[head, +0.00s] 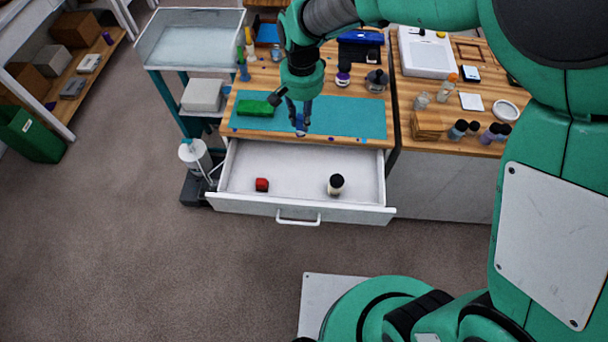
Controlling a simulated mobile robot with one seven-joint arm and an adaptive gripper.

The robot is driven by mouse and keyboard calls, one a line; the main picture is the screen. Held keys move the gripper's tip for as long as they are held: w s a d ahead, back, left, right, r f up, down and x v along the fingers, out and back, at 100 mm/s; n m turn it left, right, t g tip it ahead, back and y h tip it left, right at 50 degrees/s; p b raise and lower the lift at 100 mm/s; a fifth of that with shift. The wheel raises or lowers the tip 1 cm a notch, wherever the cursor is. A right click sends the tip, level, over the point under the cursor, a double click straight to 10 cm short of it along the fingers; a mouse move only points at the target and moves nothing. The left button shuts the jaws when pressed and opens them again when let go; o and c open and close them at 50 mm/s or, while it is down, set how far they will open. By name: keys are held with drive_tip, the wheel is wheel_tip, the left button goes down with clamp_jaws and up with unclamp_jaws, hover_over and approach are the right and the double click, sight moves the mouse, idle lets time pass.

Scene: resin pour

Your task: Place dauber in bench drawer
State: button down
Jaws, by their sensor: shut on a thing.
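The bench drawer (278,187) is pulled open below the bench top, with its white inside showing. My gripper (301,123) points down over the teal mat, near the bench's front edge and just behind the drawer. It is shut on a small blue thing (300,130), which looks like the dauber. Its outline is partly hidden by the fingers, and I cannot tell whether it touches the mat.
In the drawer are a red block (262,184) and a black-capped bottle (336,184), with free floor between them. Several bottles stand on the right bench (450,145). A teal cart (183,128) stands left.

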drive_tip(key=s+a+f, duration=0.1)
drive_tip(key=s, duration=0.3)
wheel_tip(320, 180, down, 20)
drive_tip(key=shift+b, duration=0.4)
drive_tip(key=shift+d+n+p, duration=0.1)
drive_tip(key=shift+n+p, duration=0.55)
drive_tip(key=shift+n, duration=0.25)
drive_tip(key=shift+f, duration=0.1)
wheel_tip(320, 180, down, 6)
drive_tip(key=b, duration=0.1)
idle(0.5)
